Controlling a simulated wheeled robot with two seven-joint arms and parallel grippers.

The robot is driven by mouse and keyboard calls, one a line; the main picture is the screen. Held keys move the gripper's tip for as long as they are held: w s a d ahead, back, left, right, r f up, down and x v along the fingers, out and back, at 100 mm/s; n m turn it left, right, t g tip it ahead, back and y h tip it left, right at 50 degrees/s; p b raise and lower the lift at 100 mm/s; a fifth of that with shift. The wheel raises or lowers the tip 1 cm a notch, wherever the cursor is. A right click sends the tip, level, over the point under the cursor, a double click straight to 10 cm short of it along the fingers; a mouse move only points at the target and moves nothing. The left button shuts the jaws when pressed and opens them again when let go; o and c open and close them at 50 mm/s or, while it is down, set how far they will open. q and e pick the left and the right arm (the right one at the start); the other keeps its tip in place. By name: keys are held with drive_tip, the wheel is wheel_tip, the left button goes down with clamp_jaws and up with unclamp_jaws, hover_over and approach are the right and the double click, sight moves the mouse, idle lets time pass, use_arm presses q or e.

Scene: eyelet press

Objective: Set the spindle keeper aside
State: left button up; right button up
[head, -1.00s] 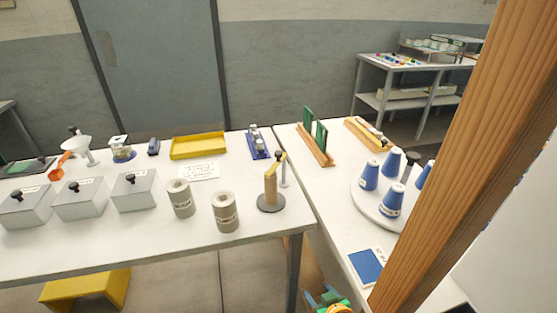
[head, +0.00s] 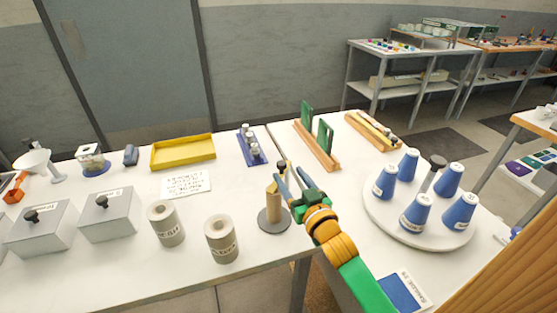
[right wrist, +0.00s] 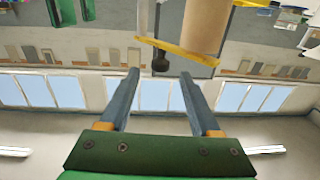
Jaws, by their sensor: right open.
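The spindle keeper (right wrist: 180,51) is a flat yellow bar with a dark knob (right wrist: 160,62). In the right wrist view, which looks upside down, it lies across the end of the tan spindle post (right wrist: 206,24). In the head view the post (head: 273,214) stands on a round grey base near the table corner, and my gripper partly hides the keeper. My right gripper (head: 291,174) is open at the top of the post. In the right wrist view its fingers (right wrist: 158,74) are on either side of the knob, apart from it. My left gripper is not in view.
Two grey cylinders (head: 221,240) stand left of the post. Grey lidded boxes (head: 108,218) and a yellow tray (head: 183,153) are farther left. On the right table, a white turntable (head: 408,231) carries several blue cones, and a wooden rack (head: 316,147) holds green plates.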

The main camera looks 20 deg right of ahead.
sight(284, 168)
drive_tip(key=w, duration=0.5)
drive_tip(key=shift+w+a, duration=0.3)
drive_tip(key=shift+w, duration=0.05)
drive_tip(key=shift+s, duration=0.2)
clamp_jaws()
idle(0.9)
